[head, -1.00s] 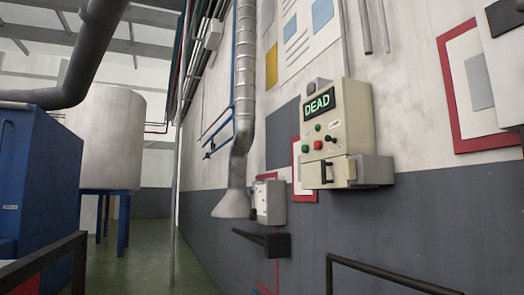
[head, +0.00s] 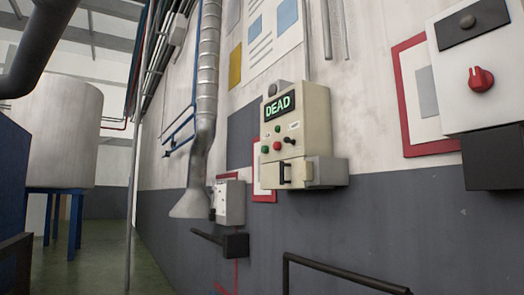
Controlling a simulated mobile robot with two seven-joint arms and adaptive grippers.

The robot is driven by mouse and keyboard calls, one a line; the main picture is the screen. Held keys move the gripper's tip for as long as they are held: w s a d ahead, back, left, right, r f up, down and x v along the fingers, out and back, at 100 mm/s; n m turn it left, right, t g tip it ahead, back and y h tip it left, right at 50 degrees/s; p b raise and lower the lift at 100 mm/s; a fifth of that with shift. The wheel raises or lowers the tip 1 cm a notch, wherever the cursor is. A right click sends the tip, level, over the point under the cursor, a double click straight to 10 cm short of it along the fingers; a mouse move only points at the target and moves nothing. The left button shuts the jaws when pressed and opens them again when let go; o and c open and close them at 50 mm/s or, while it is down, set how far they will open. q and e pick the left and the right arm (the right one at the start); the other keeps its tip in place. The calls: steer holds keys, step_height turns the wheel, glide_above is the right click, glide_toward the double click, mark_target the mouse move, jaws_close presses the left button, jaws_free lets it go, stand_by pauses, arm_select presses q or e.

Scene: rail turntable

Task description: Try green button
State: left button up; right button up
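The green button (head: 265,150) is a small round button on the front of a cream control box (head: 312,112) on the wall, right of the middle of the head view. A red button (head: 277,146) sits just to its right, and a dark knob or lever (head: 289,141) is further right. Above them a display (head: 279,105) shows "DEAD" in green letters. Below is a cream compartment (head: 296,172) with a dark handle. Neither of my grippers is in view.
A dark railing (head: 345,273) stands in front of the wall below the box. A white panel with a red rotary knob (head: 481,78) is at the right. A smaller grey box (head: 232,203) hangs lower left. Green floor (head: 104,262) is open at the left, beside a large tank (head: 62,130).

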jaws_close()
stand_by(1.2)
